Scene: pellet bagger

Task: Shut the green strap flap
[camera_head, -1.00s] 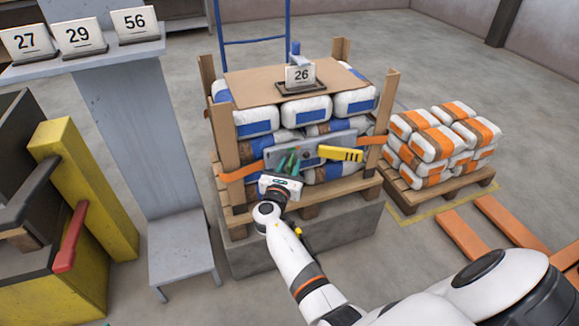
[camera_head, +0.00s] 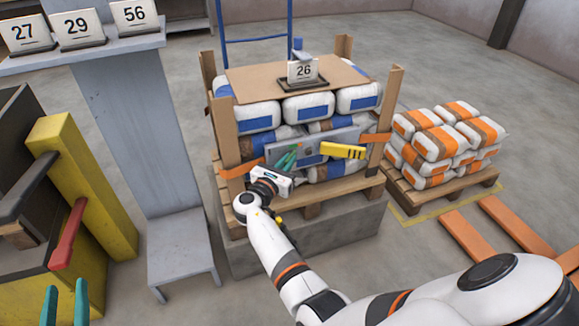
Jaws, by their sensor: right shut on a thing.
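An orange strap (camera_head: 377,137) runs around the stack of white and blue bags, with a grey plate (camera_head: 316,147) on its front. A yellow lever (camera_head: 343,151) sits at the plate's right side. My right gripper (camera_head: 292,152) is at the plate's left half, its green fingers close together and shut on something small. The green flap cannot be told apart from these green fingers, so its angle is unclear. My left gripper (camera_head: 65,302) shows only its two teal fingers at the bottom left edge, apart and empty.
The bags stand on a wooden pallet (camera_head: 340,190) with wooden corner posts (camera_head: 393,105) on a concrete block. A second pallet with orange-striped bags (camera_head: 440,145) is at the right. A grey stand (camera_head: 135,120) and a yellow machine with a red lever (camera_head: 68,235) are at the left.

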